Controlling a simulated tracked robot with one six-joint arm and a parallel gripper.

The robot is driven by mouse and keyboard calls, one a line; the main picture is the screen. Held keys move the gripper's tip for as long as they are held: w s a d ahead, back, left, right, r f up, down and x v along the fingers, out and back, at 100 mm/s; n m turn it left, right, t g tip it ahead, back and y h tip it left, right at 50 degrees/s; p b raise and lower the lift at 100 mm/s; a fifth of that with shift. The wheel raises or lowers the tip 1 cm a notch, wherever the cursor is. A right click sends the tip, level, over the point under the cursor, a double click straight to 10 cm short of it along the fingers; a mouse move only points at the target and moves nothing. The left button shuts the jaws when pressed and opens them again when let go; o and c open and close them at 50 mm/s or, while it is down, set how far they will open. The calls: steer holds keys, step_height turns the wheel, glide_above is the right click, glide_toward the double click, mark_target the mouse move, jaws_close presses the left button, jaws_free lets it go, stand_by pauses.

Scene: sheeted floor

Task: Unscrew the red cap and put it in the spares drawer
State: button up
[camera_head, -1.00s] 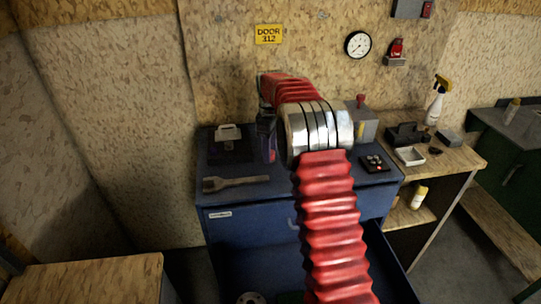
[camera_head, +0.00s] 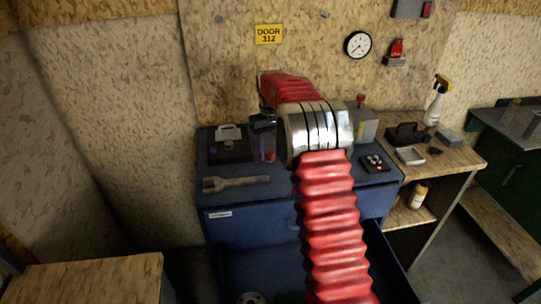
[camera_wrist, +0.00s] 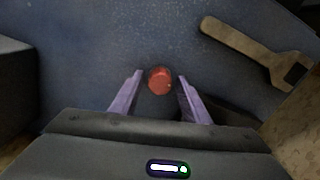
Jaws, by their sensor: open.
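The red cap (camera_wrist: 160,80) shows as a round red disc in the wrist view, between the fingertips of my gripper (camera_wrist: 160,82). My gripper's two purplish fingers are apart, one on each side of it, with gaps visible. In the head view, a small red patch, seemingly the cap (camera_head: 269,156), shows just below my gripper (camera_head: 266,143) over the blue cabinet top. I cannot tell what the cap sits on. An open drawer (camera_head: 395,265) sticks out from the cabinet's front, partly hidden by my arm; I cannot read whether it is the spares drawer.
A wrench (camera_head: 237,183) lies on the blue cabinet (camera_head: 280,190), left of the cap; it also shows in the wrist view (camera_wrist: 255,52). A dark box (camera_head: 230,147) stands behind it. A grey box (camera_head: 366,128) and a button panel (camera_head: 374,164) are on the right.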

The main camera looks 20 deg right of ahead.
steer(key=m, duration=0.4)
steer(key=shift+m, duration=0.4)
steer(key=m, duration=0.4)
